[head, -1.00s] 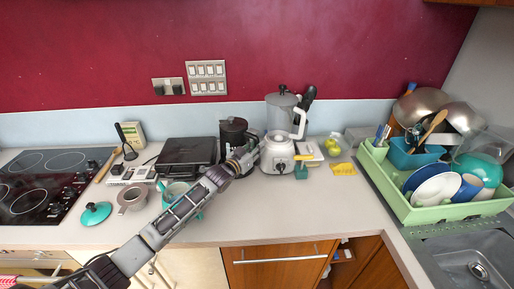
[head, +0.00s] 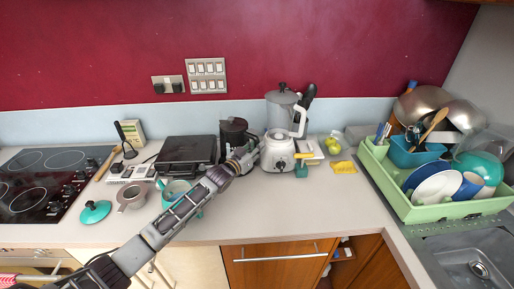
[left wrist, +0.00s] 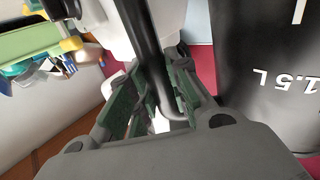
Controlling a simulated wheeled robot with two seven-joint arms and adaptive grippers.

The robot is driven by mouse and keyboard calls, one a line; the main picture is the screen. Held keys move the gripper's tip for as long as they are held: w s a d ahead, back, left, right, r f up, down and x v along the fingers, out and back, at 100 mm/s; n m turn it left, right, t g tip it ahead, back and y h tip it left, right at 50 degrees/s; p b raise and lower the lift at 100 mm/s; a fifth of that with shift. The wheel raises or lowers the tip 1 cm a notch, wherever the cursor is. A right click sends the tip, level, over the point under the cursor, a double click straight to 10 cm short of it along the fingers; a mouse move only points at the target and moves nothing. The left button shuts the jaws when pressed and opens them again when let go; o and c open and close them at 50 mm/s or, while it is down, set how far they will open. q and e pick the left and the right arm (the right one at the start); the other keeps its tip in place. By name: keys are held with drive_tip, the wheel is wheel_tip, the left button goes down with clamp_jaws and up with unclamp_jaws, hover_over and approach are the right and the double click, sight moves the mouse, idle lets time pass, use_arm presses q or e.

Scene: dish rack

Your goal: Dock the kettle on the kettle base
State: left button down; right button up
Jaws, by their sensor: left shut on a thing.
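The black kettle (head: 234,131) stands upright at the back of the counter, between a flat black appliance and the white blender. In the left wrist view its dark body (left wrist: 262,70) carries a white "1.5 L" mark. My left gripper (head: 250,154) is at the kettle's right side. In the left wrist view the left gripper (left wrist: 160,103) is shut on the kettle's black handle (left wrist: 140,38). The kettle's lower part is partly hidden by my arm. I cannot make out the kettle base or whether the kettle touches it. My right gripper is not in view.
The white blender (head: 278,153) stands close on the right of the gripper. The flat black appliance (head: 186,150) is on the left. The green dish rack (head: 440,212) is at right; the front middle counter is clear.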

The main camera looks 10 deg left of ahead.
use_arm(q)
drive_tip(key=shift+r, duration=0.15)
drive_tip(key=c, duration=1.6)
unclamp_jaws()
drive_tip(key=shift+f, duration=0.35)
drive_tip(key=shift+p+v, duration=2.65)
drive_tip(key=shift+v, duration=2.9)
drive_tip(key=shift+d+r, duration=0.1)
drive_tip(key=shift+d, duration=0.05)
